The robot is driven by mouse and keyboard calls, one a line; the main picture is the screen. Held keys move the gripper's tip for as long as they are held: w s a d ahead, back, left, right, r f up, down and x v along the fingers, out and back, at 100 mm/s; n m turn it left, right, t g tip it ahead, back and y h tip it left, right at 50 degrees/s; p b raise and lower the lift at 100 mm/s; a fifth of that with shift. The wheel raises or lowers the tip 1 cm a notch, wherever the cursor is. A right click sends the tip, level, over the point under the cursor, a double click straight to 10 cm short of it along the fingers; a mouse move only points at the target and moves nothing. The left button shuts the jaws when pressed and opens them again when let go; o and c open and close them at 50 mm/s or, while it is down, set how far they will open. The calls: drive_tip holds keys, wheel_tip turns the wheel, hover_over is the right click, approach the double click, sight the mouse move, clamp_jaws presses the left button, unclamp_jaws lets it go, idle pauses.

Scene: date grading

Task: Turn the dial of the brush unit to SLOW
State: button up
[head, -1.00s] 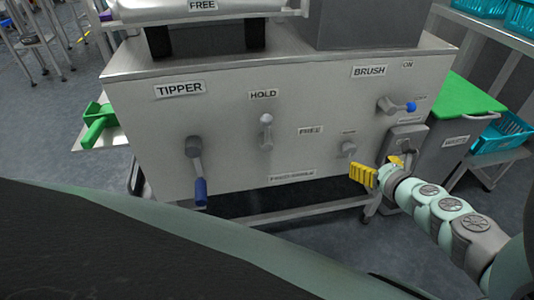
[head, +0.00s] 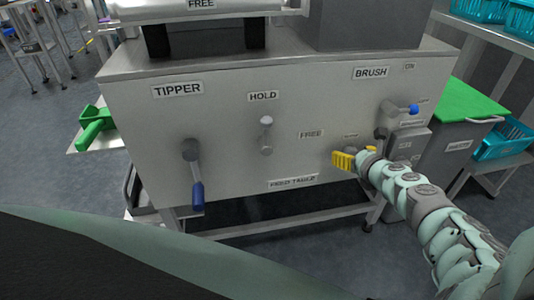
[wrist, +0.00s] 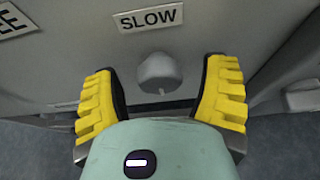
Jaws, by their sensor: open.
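The grey round dial (wrist: 160,72) sits on the machine's steel panel in the wrist view, just below a SLOW label (wrist: 148,18). A small pale mark on the dial is at its lower side. My gripper (wrist: 164,78) is open, with one yellow finger on each side of the dial and a gap to it on both sides. In the head view my gripper (head: 355,157) is at the panel's lower right and mostly hides the dial. The BRUSH label (head: 370,72) is above it on the panel.
A blue-tipped brush lever (head: 400,109) is above right of my gripper. A HOLD knob (head: 266,121) and a blue-handled TIPPER lever (head: 195,180) are to the left. A grey box (head: 405,150) and a green-lidded waste bin (head: 470,104) are to the right.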

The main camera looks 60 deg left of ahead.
drive_tip(key=shift+a+f, duration=0.15)
drive_tip(key=shift+a, duration=0.25)
drive_tip(key=shift+o, duration=0.2)
drive_tip(key=shift+w+d, duration=0.1)
drive_tip(key=shift+d, duration=0.05)
drive_tip(key=c, duration=1.2)
drive_tip(key=shift+c, duration=0.2)
